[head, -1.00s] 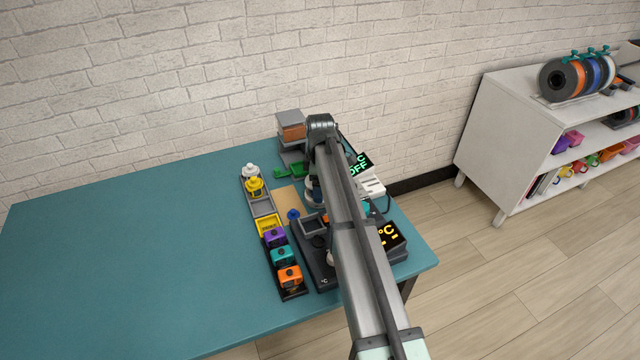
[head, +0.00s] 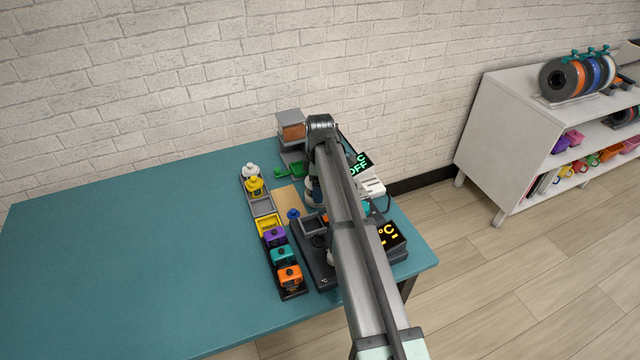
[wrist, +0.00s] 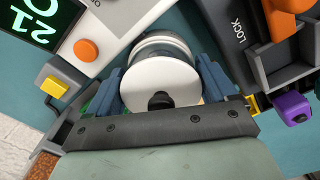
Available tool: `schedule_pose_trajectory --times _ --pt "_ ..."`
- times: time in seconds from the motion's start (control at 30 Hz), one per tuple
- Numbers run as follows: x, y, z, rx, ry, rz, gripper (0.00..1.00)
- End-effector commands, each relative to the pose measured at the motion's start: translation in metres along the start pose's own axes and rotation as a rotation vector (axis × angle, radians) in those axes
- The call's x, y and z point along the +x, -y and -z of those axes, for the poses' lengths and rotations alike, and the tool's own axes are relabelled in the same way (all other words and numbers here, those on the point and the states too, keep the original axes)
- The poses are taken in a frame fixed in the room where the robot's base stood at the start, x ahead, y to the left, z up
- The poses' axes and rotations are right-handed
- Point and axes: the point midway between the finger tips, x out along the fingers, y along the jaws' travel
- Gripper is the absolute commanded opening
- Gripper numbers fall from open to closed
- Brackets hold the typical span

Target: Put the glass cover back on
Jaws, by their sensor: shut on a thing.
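In the wrist view, my gripper (wrist: 163,78) has its two blue fingers on either side of a round piece with a pale disc, a black knob and a clear, glassy rim. I take this piece to be the glass cover (wrist: 145,77). The gripper is shut on it. What lies directly under the cover is hidden, so I cannot tell whether it rests on anything.
A white device with a green display (wrist: 40,20) and orange button is at upper left in the wrist view; a dark device marked LOCK (wrist: 235,30) is at right. In the head view, coloured blocks (head: 282,257) stand left of my arm. The teal table's left side (head: 120,270) is clear.

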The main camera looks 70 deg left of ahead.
Motion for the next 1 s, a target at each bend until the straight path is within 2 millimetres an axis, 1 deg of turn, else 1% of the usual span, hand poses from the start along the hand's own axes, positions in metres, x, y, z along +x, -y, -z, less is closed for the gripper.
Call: schedule_pose_trajectory --times 0.83,0.87,1.0 --pt "0.0012 0.0000 0.0000 0.000 0.000 0.000 0.55" --pt "0.0012 0.0000 0.0000 0.000 0.000 0.000 0.86" --pt "0.0012 0.0000 0.0000 0.000 0.000 0.000 0.99"
